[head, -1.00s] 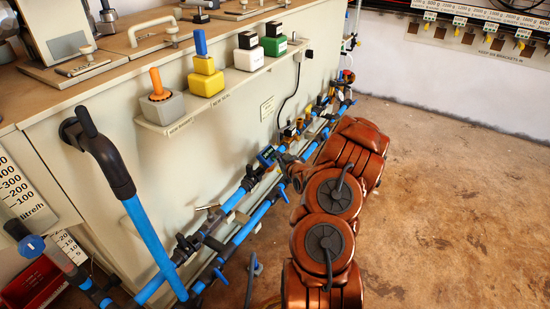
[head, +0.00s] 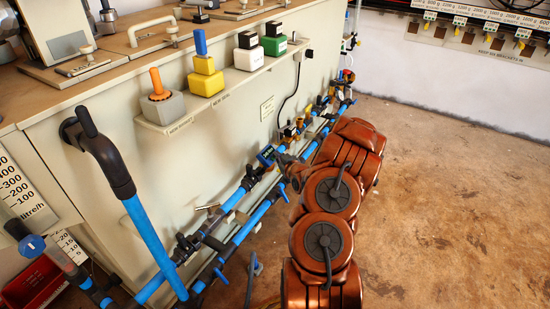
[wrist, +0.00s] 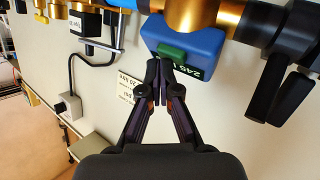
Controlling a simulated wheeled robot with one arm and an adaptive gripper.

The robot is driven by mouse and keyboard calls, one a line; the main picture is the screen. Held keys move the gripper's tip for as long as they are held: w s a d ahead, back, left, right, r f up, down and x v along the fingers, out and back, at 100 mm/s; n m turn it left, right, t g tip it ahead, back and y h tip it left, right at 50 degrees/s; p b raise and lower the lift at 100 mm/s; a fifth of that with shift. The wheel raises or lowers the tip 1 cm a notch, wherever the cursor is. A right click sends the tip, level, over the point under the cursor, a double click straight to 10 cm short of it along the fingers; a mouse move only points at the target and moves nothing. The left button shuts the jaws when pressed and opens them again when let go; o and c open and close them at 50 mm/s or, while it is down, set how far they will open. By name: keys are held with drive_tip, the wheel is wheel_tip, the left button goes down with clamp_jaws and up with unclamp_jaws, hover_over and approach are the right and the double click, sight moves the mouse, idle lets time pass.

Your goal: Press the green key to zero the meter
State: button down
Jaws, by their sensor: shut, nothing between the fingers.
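The meter is a blue box (wrist: 200,50) on a brass-coloured pipe fitting in the wrist view, with a dark display showing digits in its lower right part. Its green key (wrist: 172,52) is a small raised block on the face. My gripper (wrist: 162,66) is shut and empty, its fingertips just below the green key and overlapping its lower edge in the picture. I cannot tell whether they touch it. In the head view the meter (head: 266,155) sits on the blue pipe line, with my gripper close to its right, mostly hidden by my arm.
Black-handled valves (wrist: 282,75) sit right of the meter. A cable runs to a wall socket (wrist: 68,106) at left. A shelf (head: 215,97) with coloured blocks stands above the pipes. The floor (head: 450,190) at right is open.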

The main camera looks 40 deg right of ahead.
drive_tip(key=shift+w+f, duration=0.1)
idle(0.6)
drive_tip(key=shift+s+d+r+p, duration=0.15)
drive_tip(key=shift+s+r+p, duration=0.45)
drive_tip(key=shift+r, duration=0.1)
drive_tip(key=shift+s+d+r+p, duration=0.25)
drive_tip(key=shift+s+r+p, duration=0.45)
drive_tip(key=shift+r, duration=0.3)
drive_tip(key=shift+s+d+r+p, duration=0.2)
drive_tip(key=shift+s+r+p, duration=0.25)
drive_tip(key=shift+s+r, duration=0.45)
drive_tip(key=shift+w, duration=0.1)
